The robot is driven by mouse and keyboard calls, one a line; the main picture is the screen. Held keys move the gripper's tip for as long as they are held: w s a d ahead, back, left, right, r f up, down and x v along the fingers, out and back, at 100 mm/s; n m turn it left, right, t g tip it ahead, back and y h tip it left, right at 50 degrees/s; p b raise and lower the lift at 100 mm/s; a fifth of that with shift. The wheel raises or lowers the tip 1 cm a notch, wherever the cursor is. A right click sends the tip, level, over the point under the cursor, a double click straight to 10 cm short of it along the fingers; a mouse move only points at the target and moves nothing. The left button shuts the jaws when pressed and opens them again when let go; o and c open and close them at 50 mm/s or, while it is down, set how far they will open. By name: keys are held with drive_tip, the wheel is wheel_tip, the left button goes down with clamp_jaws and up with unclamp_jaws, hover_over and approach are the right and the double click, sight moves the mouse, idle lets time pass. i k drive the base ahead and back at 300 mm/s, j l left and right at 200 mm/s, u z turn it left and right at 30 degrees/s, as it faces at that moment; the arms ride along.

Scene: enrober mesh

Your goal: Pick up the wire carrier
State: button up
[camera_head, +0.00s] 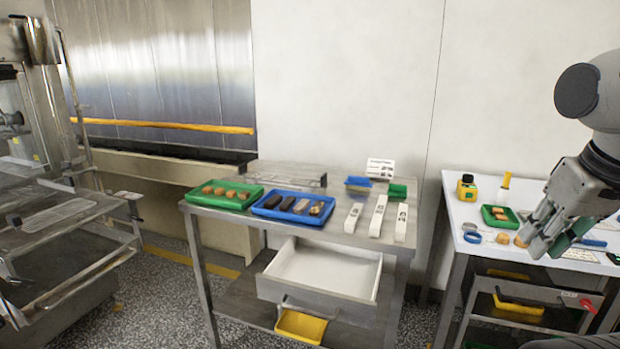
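A low grey wire frame (291,178), which looks like the wire carrier, lies along the back edge of the middle steel table (236,221). It is thin and small in view, so its exact shape is hard to tell. My gripper (541,246) is at the far right, over the white-topped table in the picture and well away from the wire frame. Its fingers point down and to the left and look apart, with nothing seen held between them. A brown round piece (520,241) shows close beside one fingertip; I cannot tell whether they touch.
A green tray (211,205) and a blue tray (262,211) of bars stand in front of the wire frame. Several white strips (377,216) lie to the right. An open drawer (318,289) juts out below, above a yellow bin (301,328). A steel machine (75,225) stands left.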

sight(16, 221)
drive_tip(key=u, duration=1.7)
drive_tip(key=i+j, duration=0.75)
drive_tip(key=i, duration=0.2)
drive_tip(key=i+j, duration=0.75)
drive_tip(key=i, duration=0.15)
